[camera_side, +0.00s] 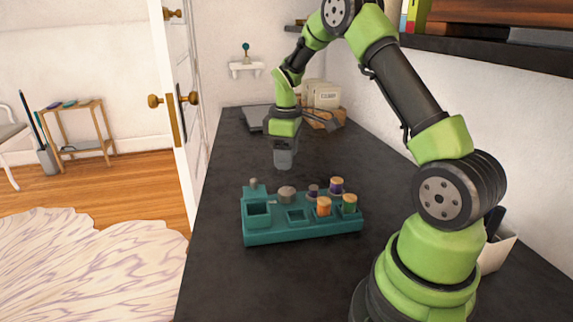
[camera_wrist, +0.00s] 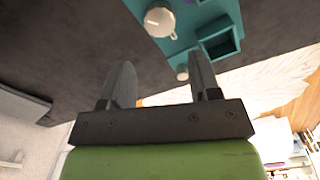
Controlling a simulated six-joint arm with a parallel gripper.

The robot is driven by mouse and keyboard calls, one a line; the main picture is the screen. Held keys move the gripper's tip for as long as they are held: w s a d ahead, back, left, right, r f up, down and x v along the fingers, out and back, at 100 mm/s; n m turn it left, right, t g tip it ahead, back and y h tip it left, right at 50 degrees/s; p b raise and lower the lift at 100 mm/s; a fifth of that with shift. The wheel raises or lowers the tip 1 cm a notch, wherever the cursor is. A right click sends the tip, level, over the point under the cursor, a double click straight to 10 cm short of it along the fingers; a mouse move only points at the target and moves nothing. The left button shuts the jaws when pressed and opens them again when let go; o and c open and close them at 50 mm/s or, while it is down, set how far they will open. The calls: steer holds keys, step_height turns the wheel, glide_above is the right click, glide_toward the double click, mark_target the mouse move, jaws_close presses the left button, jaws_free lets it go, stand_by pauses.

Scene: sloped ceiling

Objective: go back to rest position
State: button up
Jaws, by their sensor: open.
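My gripper (camera_side: 284,160) hangs in the air above the dark countertop, behind the teal holder (camera_side: 300,231), and points down. In the wrist view my gripper (camera_wrist: 163,80) shows two grey fingers spread apart with nothing between them. The teal holder has square compartments and carries several small items. A grey knob-like piece (camera_side: 286,194) sits on it, and it also shows in the wrist view as a pale round piece (camera_wrist: 159,21).
The dark countertop (camera_side: 220,285) is clear left of and in front of the holder. Boxes (camera_side: 321,94) and a flat dark item (camera_side: 256,117) stand at the back. A white bin (camera_side: 497,252) is beside my base. A dark shelf (camera_side: 485,48) juts from the right wall.

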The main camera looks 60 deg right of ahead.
steer(key=s+a+r+m+t, duration=0.3)
steer(key=s+a+r, duration=0.1)
steer(key=a+r, duration=0.8)
steer(key=s+a+r+m+t+y, duration=0.1)
steer(key=s+a+r+m+t, duration=0.1)
steer(key=s+a, duration=0.2)
steer(key=s+a+r+m+t+y, duration=0.1)
steer(key=s+a+r+m+t, duration=0.1)
steer(key=s, duration=0.7)
steer(key=shift+s+a+r+m, duration=0.25)
steer(key=shift+a+r, duration=0.2)
steer(key=shift+a, duration=0.75)
